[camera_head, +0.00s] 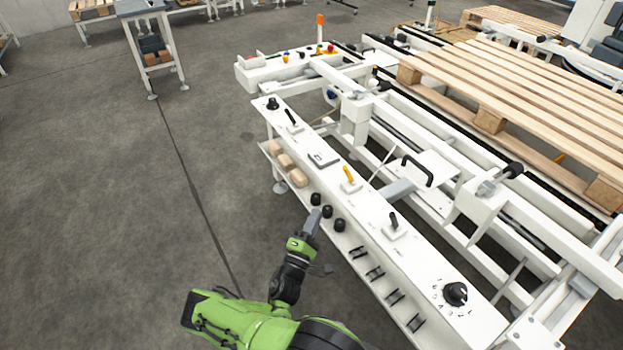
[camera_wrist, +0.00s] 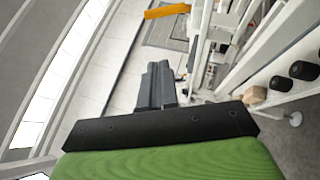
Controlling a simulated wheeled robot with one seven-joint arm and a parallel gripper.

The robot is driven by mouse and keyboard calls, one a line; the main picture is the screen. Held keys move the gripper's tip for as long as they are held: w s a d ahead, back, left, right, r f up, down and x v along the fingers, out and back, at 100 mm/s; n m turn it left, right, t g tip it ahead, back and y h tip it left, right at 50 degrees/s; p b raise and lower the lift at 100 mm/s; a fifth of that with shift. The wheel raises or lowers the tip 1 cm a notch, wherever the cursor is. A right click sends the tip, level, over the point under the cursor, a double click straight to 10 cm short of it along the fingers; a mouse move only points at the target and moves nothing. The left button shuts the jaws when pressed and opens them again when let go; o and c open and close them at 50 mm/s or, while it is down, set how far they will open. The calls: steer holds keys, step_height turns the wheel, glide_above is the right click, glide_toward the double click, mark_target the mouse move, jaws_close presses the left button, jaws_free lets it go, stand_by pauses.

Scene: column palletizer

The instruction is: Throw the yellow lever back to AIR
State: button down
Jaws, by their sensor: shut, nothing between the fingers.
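The yellow lever (camera_head: 348,175) stands on a small white base on the long white panel (camera_head: 370,215), its tip leaning slightly to the upper left in the head view. In the wrist view the lever (camera_wrist: 167,11) is a yellow-orange bar at the top edge, beyond my fingertips and apart from them. My gripper (camera_head: 314,215) is at the panel's near side, below and left of the lever in the head view. In the wrist view my gripper (camera_wrist: 160,68) has its fingers together and empty. The AIR marking cannot be read.
Black-handled levers stand on either side, one upper left (camera_head: 291,117) and one lower right (camera_head: 393,221). Several black knobs (camera_head: 327,211) and wooden blocks (camera_head: 286,161) sit along the lower ledge. A wooden pallet (camera_head: 510,95) lies behind.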

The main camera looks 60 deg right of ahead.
steer(key=shift+w+a+f+t, duration=0.1)
steer(key=shift+w+t, duration=0.05)
steer(key=shift+t, duration=0.25)
steer(key=b, duration=0.1)
glide_toward(349, 175)
steer(key=w+d+r, duration=0.1)
steer(key=w+d, duration=0.2)
steer(key=w, duration=0.3)
steer(key=s+d+r, duration=0.2)
steer(key=shift+s+d, duration=0.25)
steer(key=shift+s, duration=0.1)
steer(key=shift+w, duration=0.15)
